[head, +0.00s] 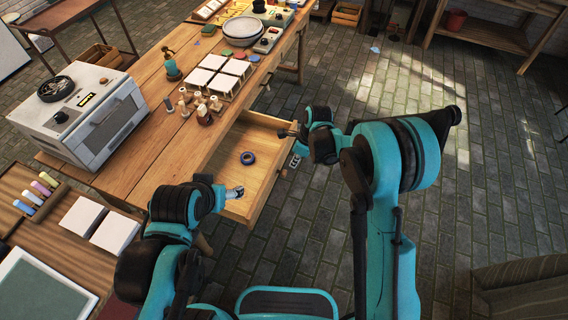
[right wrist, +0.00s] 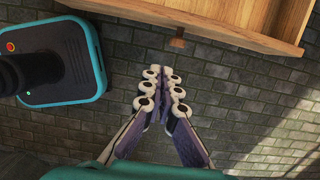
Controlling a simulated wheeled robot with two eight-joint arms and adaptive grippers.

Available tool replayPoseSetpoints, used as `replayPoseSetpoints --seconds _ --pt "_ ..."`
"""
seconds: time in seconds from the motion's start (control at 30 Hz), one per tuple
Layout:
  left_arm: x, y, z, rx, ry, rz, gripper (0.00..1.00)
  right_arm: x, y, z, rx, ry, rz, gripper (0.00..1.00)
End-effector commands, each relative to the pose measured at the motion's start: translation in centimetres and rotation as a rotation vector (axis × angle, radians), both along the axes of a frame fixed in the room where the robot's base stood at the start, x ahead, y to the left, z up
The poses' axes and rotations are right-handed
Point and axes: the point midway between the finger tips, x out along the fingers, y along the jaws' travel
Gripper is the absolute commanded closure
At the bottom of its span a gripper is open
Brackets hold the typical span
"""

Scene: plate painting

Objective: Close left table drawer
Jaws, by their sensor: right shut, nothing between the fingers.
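The wooden table drawer (head: 262,135) is pulled out from the long table. Its front panel and round knob (right wrist: 178,40) show at the top of the right wrist view. My right gripper (right wrist: 161,78) is shut and empty, just outside the drawer front and apart from the knob. In the head view the right gripper (head: 293,162) is partly hidden by its own wrist. My left gripper (head: 236,192) is over the drawer's near side; its fingers are too small to tell their opening.
The wooden table (head: 150,165) carries a grey kiln-like box (head: 82,115), white tiles (head: 215,75), small wooden pieces and a bowl (head: 242,30). A side bench (head: 50,230) stands at lower left. The brick floor (head: 470,180) to the right is mostly clear.

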Motion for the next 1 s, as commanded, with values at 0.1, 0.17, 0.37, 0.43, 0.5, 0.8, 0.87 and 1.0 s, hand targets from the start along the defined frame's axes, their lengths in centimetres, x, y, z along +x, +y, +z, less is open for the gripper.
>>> replayPoseSetpoints --seconds 0.1,0.17,0.37,0.43,0.5,0.8,0.87,1.0 --pt "0.0 0.0 -0.6 0.0 0.0 0.0 0.28 0.1 0.3 -1.4 0.0 0.001 0.0 1.0" --pt "0.0 0.0 -1.1 0.0 0.0 0.0 0.28 0.1 0.5 -2.4 0.0 0.0 0.0 1.0" --pt "0.0 0.0 -2.7 0.0 0.0 0.0 0.28 0.5 1.5 -6.7 0.001 -0.001 0.001 1.0" --pt "0.0 0.0 -3.3 0.0 0.0 0.0 0.28 0.6 1.9 -8.2 0.001 -0.001 0.001 1.0" --pt "0.0 0.0 -3.8 0.0 0.0 0.0 0.28 0.7 2.2 -9.5 0.001 -0.002 0.002 1.0" --pt "0.0 0.0 -4.9 0.0 0.0 0.0 0.28 1.8 5.6 -9.6 0.0 -0.001 0.002 1.0" --pt "0.0 0.0 -5.0 0.0 0.0 0.0 0.28 1.9 5.8 -9.5 0.0 -0.001 0.001 1.0" --pt "0.0 0.0 -5.0 0.0 0.0 0.0 0.28 2.0 6.1 -9.5 0.0 -0.001 0.001 1.0"
